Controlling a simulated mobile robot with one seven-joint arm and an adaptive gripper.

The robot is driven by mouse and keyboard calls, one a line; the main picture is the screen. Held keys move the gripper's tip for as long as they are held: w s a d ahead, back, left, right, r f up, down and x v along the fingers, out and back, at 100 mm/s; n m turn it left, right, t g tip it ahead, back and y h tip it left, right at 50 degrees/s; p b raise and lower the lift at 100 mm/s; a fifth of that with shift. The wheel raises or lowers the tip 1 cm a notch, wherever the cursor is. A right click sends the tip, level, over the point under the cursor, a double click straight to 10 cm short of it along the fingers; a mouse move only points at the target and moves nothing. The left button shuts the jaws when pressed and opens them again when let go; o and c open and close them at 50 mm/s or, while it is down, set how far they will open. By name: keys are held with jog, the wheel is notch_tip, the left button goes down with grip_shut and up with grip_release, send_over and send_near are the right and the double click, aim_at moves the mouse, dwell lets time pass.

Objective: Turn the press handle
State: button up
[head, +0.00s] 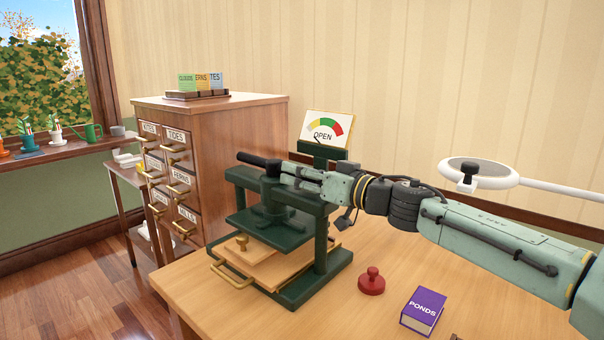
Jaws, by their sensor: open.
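The dark green press (318,250) stands on the wooden table. Its black handle (257,160) is a bar across the top of the screw, pointing left and slightly away. The press plate (262,225) is raised above a wooden board with a brass knob (241,241). A dial card (326,130) behind the press reads OPEN, with green, yellow and red bands. My gripper (290,172) is open at the top of the press, fingers pointing left, at the right part of the handle. The fingers overlap the handle in the picture; I cannot tell whether they touch it.
A red stamp (371,281) and a purple PONDS box (423,311) lie on the table right of the press. A magnifier lamp (479,174) hangs at the right. A labelled drawer cabinet (245,140) stands close behind left. The table's front left is clear.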

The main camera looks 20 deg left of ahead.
jog(key=shift+c, duration=0.5)
grip_shut()
dwell(0.3)
